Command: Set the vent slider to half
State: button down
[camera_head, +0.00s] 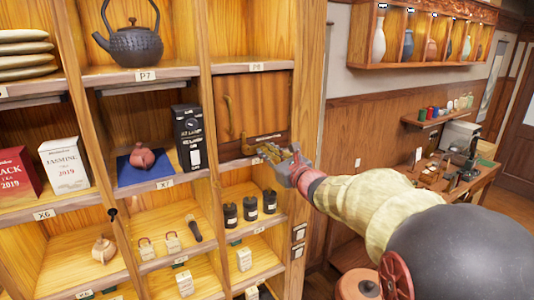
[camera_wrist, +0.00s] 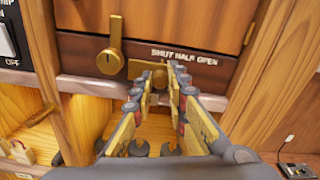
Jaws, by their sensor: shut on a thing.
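The vent slider's brass knob (camera_wrist: 157,73) sits between my fingertips on the dark wooden strip below the cabinet door, in the wrist view. The white words SHUT HALF OPEN (camera_wrist: 185,57) run above it; the knob appears roughly under SHUT, though the fingers hide part of the slot. My gripper (camera_wrist: 162,80) is shut on the knob. In the head view my gripper (camera_head: 272,152) is at the lower edge of the wooden door (camera_head: 258,95), and the knob itself is hidden there.
A brass turning handle (camera_wrist: 110,58) is just left of my fingers. Black canisters (camera_head: 250,207) stand on the shelf below. A shelf post (camera_head: 302,100) rises close on the right. A black box (camera_head: 190,138) and a reddish teapot (camera_head: 142,156) stand to the left.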

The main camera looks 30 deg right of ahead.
jog(key=d+b, duration=0.1)
jog(key=d, duration=0.2)
jog(key=c, duration=1.7)
grip_release()
jog(key=s, duration=1.2)
jog(key=shift+d, duration=0.2)
